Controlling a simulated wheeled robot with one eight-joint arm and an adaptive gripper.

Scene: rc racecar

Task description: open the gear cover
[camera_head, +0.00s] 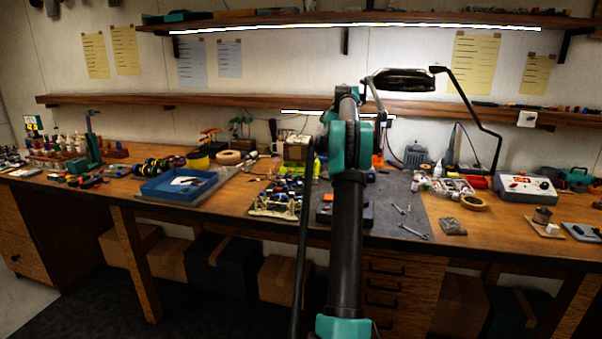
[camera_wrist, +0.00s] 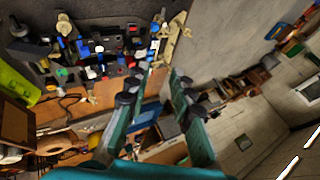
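The RC racecar (camera_head: 276,196), a chassis with black, blue and red parts and cream-coloured end pieces, sits on the bench to the left of my arm. Its parts (camera_wrist: 95,48) fill the upper left of the wrist view, tilted, with a cream end piece (camera_wrist: 174,38) near the top centre. I cannot make out the gear cover among these parts. My gripper (camera_wrist: 158,84) has teal fingers with dark round pads, set apart with a gap between them. It holds nothing that I can see. In the head view my arm hides the gripper.
A blue tray (camera_head: 178,186) lies left of the car. A grey mat (camera_head: 408,218) with wrenches is on the right, near a tape roll (camera_head: 474,202) and a grey power supply (camera_head: 526,188). A lamp (camera_head: 404,80) and a shelf (camera_head: 230,104) overhang the bench.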

